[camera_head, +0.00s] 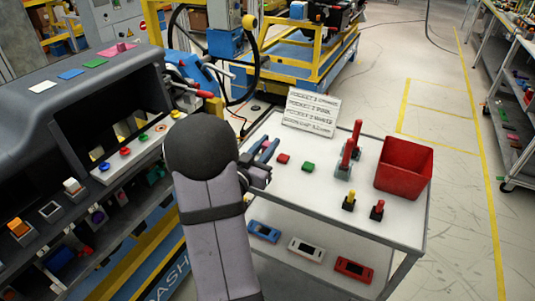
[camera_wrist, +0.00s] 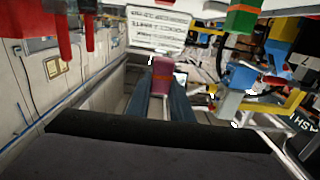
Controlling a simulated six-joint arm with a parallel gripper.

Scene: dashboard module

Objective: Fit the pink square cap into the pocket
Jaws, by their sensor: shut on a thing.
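My gripper (camera_head: 268,150) is over the left edge of the white cart top. In the wrist view its dark blue fingers (camera_wrist: 161,108) are shut on the pink square cap (camera_wrist: 162,75), which shows as a dusky pink block between the tips. The cap is not clear in the head view. On the dashboard's lower left face, an empty light-framed pocket (camera_head: 50,210) sits between one with an orange cap (camera_head: 18,227) and one with a white cap (camera_head: 73,186). The gripper is well right of the pockets.
The cart top holds a red block (camera_head: 283,159), a green block (camera_head: 308,166), upright red handles (camera_head: 352,145), small levers and a red bin (camera_head: 403,167). The dashboard (camera_head: 100,95) stands left, with flat coloured pieces on top.

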